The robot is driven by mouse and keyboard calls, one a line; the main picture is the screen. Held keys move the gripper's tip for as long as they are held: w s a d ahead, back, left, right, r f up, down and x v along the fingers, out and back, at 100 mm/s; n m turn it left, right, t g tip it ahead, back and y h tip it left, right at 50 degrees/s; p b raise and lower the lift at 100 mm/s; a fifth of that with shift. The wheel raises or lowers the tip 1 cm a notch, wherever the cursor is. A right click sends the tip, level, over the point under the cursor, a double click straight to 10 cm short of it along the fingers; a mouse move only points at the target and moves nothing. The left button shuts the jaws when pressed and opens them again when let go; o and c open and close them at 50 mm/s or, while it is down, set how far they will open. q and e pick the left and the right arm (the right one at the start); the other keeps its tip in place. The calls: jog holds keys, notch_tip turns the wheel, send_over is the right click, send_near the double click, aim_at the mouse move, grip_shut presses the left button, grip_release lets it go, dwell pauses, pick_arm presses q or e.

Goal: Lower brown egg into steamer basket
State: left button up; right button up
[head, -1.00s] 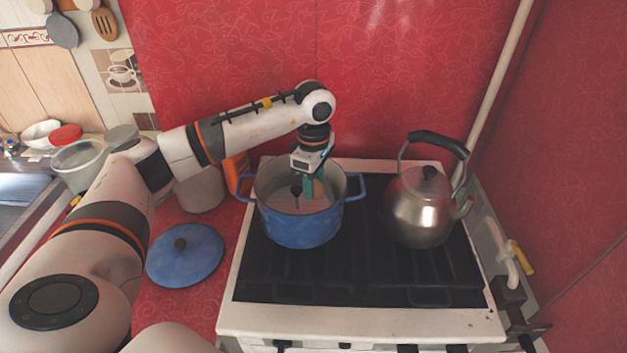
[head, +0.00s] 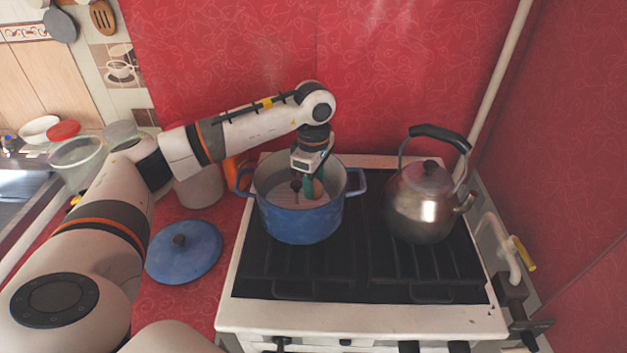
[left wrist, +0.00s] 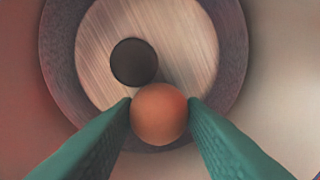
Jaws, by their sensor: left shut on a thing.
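The brown egg (left wrist: 159,114) is held between the two teal fingers of my left gripper (left wrist: 160,108) in the left wrist view. In the head view the egg (head: 318,188) shows beside the fingers of my left gripper (head: 311,187), inside the mouth of the blue pot (head: 302,222). The steamer basket's pale, lined floor (left wrist: 185,40) lies in the pot beneath the egg. A dark round knob (left wrist: 134,61) rises from it, close to the egg in the picture. Whether the egg touches the basket floor I cannot tell. My right gripper is out of view.
The pot stands on the stove's left side. A steel kettle (head: 421,205) stands to its right on the dark grate. A blue lid (head: 184,252) lies on the red counter at left. Pale containers (head: 77,160) stand farther back.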

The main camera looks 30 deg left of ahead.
pick_arm(q)
jog(key=shift+f+b, duration=0.75)
jog(key=shift+f, duration=0.3)
dwell(0.4)
jog(key=o, duration=0.7)
notch_tip(320, 180, up, 12)
jog(key=shift+r+b, duration=0.1)
jog(key=shift+b, duration=0.55)
